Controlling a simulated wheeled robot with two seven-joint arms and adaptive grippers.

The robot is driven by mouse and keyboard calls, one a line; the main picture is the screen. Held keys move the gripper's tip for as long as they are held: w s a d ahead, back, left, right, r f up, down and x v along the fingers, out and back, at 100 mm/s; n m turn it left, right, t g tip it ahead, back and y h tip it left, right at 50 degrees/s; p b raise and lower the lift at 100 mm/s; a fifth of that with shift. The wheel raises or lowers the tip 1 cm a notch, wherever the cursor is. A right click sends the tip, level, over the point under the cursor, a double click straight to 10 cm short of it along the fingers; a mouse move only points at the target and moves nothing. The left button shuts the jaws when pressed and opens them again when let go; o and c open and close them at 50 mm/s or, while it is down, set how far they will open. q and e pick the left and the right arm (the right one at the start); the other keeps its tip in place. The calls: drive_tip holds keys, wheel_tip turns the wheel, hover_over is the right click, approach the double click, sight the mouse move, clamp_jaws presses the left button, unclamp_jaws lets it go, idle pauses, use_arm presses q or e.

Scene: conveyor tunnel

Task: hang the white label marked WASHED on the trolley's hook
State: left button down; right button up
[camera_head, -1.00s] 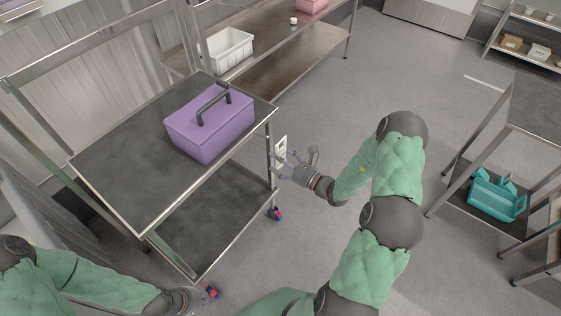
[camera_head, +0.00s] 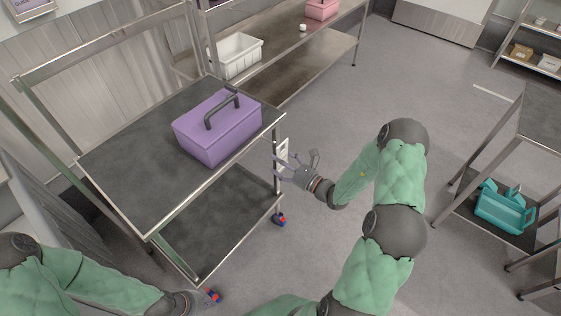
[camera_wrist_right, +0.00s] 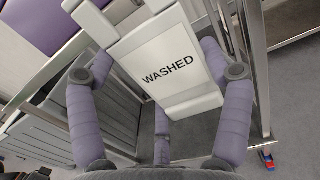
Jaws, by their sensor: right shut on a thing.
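The white label (camera_wrist_right: 165,75), marked WASHED in black, faces the right wrist camera, tilted. My right gripper (camera_head: 284,167) is shut on it, with purple fingers on both sides. In the head view the label (camera_head: 284,147) shows small and edge-on, beside the trolley's near right corner post. The steel trolley (camera_head: 120,165) has a dark top and a lower shelf. Its post (camera_wrist_right: 249,70) stands close to the label's right side in the wrist view. I cannot make out the hook. My left gripper (camera_head: 190,302) is low at the trolley's front, its fingers unclear.
A purple box (camera_head: 215,135) with a dark handle stands on the trolley top. A steel shelf unit behind holds a white bin (camera_head: 236,55) and a pink box (camera_head: 322,9). A teal carrier (camera_head: 505,208) sits on a rack at the right. The floor between is clear.

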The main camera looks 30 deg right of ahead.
drive_tip(key=shift+w+a, duration=0.1)
drive_tip(key=shift+w, duration=0.05)
drive_tip(key=shift+x, duration=2.5)
drive_tip(key=shift+w+f, duration=0.1)
drive_tip(key=shift+f+b, duration=0.65)
drive_tip(key=shift+f, duration=0.2)
drive_tip(key=o, duration=1.6)
drive_tip(key=v, duration=1.2)
